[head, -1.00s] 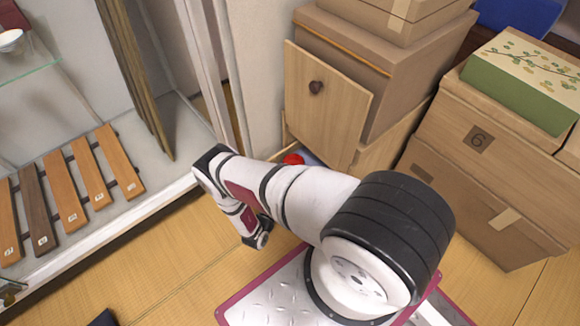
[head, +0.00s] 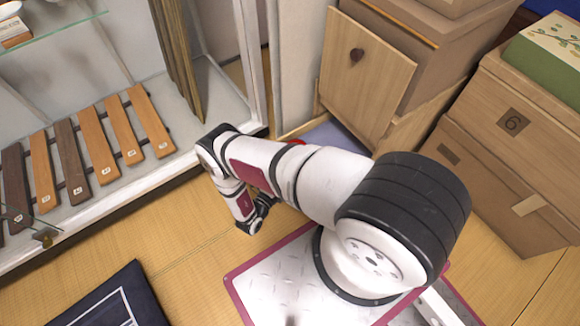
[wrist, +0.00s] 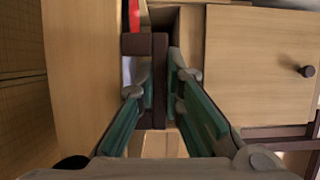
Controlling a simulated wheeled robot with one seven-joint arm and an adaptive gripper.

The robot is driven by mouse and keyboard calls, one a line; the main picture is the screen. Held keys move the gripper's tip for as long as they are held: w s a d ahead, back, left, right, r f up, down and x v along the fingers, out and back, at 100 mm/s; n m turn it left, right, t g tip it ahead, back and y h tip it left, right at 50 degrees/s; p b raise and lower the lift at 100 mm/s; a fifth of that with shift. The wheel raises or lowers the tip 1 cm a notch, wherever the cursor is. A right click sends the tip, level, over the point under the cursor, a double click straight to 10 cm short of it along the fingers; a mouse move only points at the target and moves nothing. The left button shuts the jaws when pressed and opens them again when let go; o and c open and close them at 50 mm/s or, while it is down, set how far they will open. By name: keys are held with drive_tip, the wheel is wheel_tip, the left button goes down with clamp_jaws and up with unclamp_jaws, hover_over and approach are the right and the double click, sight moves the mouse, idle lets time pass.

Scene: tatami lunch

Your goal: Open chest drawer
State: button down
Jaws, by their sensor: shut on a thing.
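The light wooden chest (head: 388,135) stands at upper middle in the head view. Its upper front panel (head: 368,85) has a dark round knob (head: 356,55), also in the wrist view (wrist: 307,71). Below it a lower drawer is pulled out, showing a lavender inside (head: 336,137) and part of a red thing (head: 293,141). In the wrist view the red thing (wrist: 134,15) is beside a wooden panel (wrist: 82,85). My gripper (wrist: 158,88) is shut on a dark brown handle (wrist: 159,65). In the head view my arm hides the drawer front and handle.
Cardboard boxes (head: 500,165) stand right of the chest. A glass-shelved cabinet with wooden tags (head: 85,165) is at left. A dark blue mat (head: 125,295) lies at lower left. The tatami floor (head: 185,250) between is clear.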

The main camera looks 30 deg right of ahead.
drive_tip(key=c, duration=2)
unclamp_jaws()
drive_tip(key=shift+o, duration=0.2)
drive_tip(key=v, duration=1.2)
drive_tip(key=shift+s, duration=0.15)
